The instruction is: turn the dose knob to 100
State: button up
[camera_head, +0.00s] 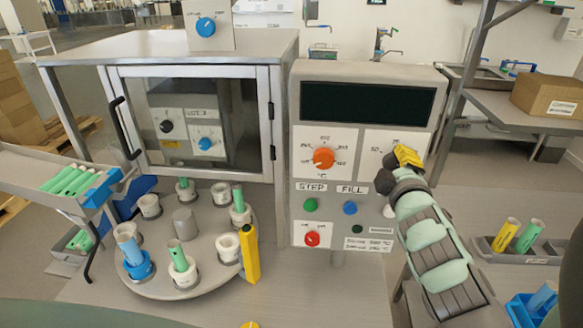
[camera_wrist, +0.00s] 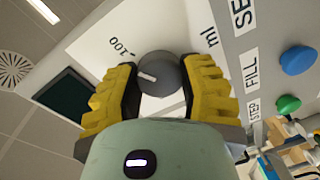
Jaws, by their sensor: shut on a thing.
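The dose knob (camera_wrist: 172,72) is dark grey and round, with a white pointer mark, on a white panel in the wrist view. My gripper (camera_wrist: 164,78) is shut on it, with one yellow finger on each side. The pointer mark lies on the knob's left side. The printed 100 (camera_wrist: 122,47) is up and left of the knob, and the ml label (camera_wrist: 212,38) is to its right. In the head view my gripper (camera_head: 405,157) is at the upper right panel and hides the knob; the 50 and 75 marks show beside it.
An orange temperature knob (camera_head: 323,158) is left of my gripper. Below are green STEP (camera_head: 310,205) and blue FILL (camera_head: 350,207) buttons and a red knob (camera_head: 312,239). The dark display (camera_head: 367,104) is above. A turntable (camera_head: 160,281) with several tubes stands at left.

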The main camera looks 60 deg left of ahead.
jog(key=shift+w, duration=0.1)
jog(key=o, duration=1.3)
jog(key=shift+c, duration=0.2)
jog(key=v, duration=0.7)
jog(key=shift+s+d, duration=0.2)
